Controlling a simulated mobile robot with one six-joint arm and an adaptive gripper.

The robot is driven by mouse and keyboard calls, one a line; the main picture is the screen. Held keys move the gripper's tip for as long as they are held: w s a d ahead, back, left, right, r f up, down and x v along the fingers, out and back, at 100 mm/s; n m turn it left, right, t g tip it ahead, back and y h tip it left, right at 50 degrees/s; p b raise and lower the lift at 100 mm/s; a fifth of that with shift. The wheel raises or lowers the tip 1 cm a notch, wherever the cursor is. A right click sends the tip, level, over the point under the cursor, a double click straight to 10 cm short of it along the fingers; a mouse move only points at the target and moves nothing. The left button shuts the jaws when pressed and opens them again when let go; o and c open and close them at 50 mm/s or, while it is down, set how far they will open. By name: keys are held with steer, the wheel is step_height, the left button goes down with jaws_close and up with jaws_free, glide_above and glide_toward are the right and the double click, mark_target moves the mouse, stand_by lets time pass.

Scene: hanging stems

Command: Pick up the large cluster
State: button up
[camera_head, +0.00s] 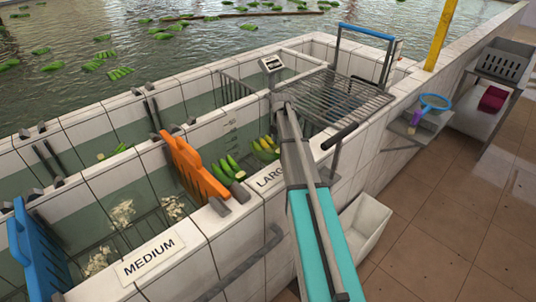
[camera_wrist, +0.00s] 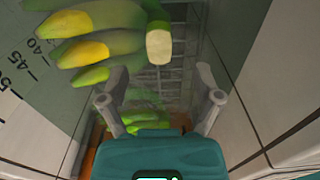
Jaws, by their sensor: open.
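A cluster of green and yellow bananas (camera_wrist: 95,35) fills the upper left of the wrist view. Its pale cut stem end (camera_wrist: 158,46) lies just ahead of my gripper (camera_wrist: 160,72), roughly in line with the gap between the fingers. My gripper is open, and nothing is held between its fingers. In the head view, a yellow-green cluster (camera_head: 265,148) and a greener cluster (camera_head: 230,166) sit in the compartment labelled LARGE (camera_head: 270,177). I cannot tell for certain which is the one close to the wrist. My gripper cannot be made out in the head view.
Tiled walls (camera_wrist: 285,70) stand close on the right in the wrist view. More green fruit (camera_wrist: 118,121) shows low between the fingers. An orange divider (camera_head: 192,165) borders the LARGE compartment. A wire rack (camera_head: 342,97) stands behind my arm. A MEDIUM compartment label (camera_head: 150,258) is at the left.

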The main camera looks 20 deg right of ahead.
mark_target(267, 149)
steer(key=shift+d+f+b, duration=0.1)
steer(key=shift+f+b, duration=2.15)
steer(key=shift+f, duration=0.15)
jaws_close()
